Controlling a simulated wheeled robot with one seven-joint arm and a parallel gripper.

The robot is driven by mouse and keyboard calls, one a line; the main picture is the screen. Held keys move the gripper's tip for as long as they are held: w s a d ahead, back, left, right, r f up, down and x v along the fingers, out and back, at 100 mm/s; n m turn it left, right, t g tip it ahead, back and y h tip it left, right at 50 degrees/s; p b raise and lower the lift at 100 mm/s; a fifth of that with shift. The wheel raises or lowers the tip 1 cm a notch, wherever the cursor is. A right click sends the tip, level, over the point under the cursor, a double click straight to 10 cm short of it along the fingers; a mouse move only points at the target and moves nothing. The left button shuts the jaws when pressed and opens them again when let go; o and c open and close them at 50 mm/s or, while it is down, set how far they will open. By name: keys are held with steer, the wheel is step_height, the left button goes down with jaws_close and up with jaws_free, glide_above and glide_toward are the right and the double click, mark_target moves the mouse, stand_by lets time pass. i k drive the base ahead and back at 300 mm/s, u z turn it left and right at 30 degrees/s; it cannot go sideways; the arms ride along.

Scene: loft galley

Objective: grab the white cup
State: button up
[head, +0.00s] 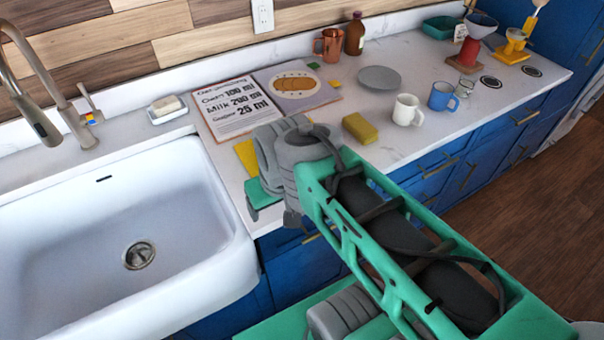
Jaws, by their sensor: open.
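The white cup (407,110) stands upright on the white counter (385,148), right of the middle of the head view. A blue cup (442,97) stands close to its right. My gripper (264,198) is at the counter's front edge beside the sink, well to the left of the white cup and apart from it. It is open, with no object visible in it. My own wrist and arm hide much of it, and its fingertips are hard to make out.
A yellow sponge (360,128) lies left of the white cup; a grey plate (379,78) lies behind it. A small glass (464,88) stands beyond the blue cup. The sink (130,215) is at left.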

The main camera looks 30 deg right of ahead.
mark_target(406, 104)
steer(key=u, duration=2.55)
steer(key=k, duration=1.85)
steer(key=z, duration=0.4)
